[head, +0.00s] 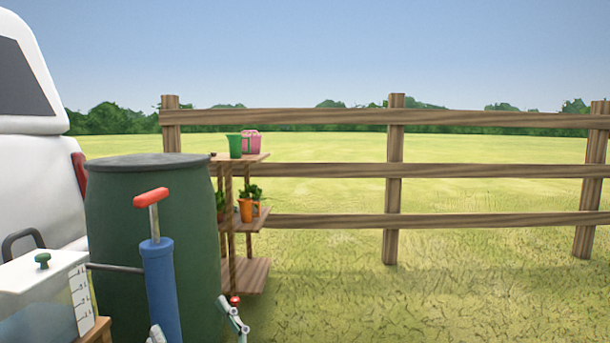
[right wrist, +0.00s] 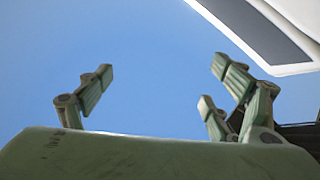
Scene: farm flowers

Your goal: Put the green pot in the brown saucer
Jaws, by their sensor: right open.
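The green pot (head: 235,146) stands upright on the top board of a wooden shelf, beside a pink pot. A small brown item (head: 213,154) shows at the left end of that board, partly behind the barrel; I cannot tell whether it is the brown saucer. My right gripper (head: 190,315) is low in the head view, in front of the barrel and well short of the shelf. Its fingers are spread and empty, as the right wrist view (right wrist: 158,92) also shows. My left gripper is not in view.
A dark green barrel (head: 110,220) and a blue pump (head: 161,285) with a red handle stand left of the shelf (head: 245,276). A pink pot (head: 251,142) and orange plant pots (head: 246,210) are on it. A wooden fence (head: 330,170) runs behind. Grass at right is clear.

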